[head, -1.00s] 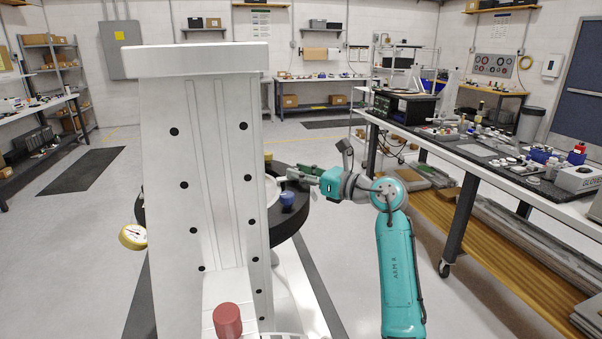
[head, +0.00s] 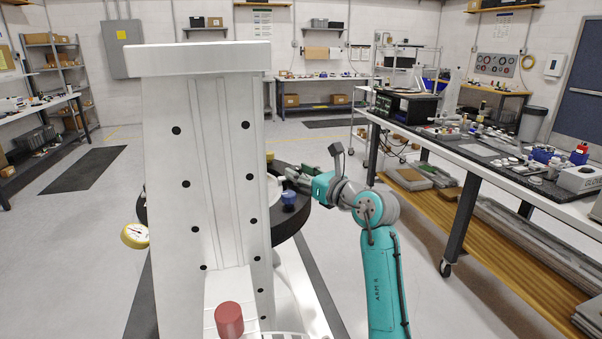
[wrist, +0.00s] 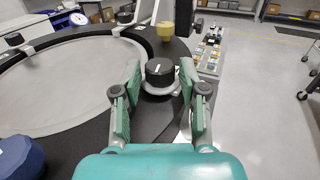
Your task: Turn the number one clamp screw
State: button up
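A black knob (wrist: 160,72) on a pale round base stands on the dark ring (wrist: 60,50) in the wrist view. My gripper (wrist: 160,66) is open, one green finger on each side of this knob, with a gap showing at both sides. A blue knob (wrist: 18,160) is at the lower left and a yellow knob (wrist: 166,30) lies beyond the black one. No number is readable on any knob. In the head view my gripper (head: 290,174) reaches the ring (head: 292,230) behind the white column, just above the blue knob (head: 289,198); the black knob is not clear there.
The tall white column (head: 205,150) hides much of the ring in the head view. A dial gauge (head: 135,235) hangs at its left, and a red cylinder (head: 229,319) stands in front. A cluttered bench (head: 500,155) stands at the right. More black knobs (wrist: 125,15) sit along the ring.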

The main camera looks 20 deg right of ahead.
jog(key=shift+o, duration=0.3)
jog(key=v, duration=1.2)
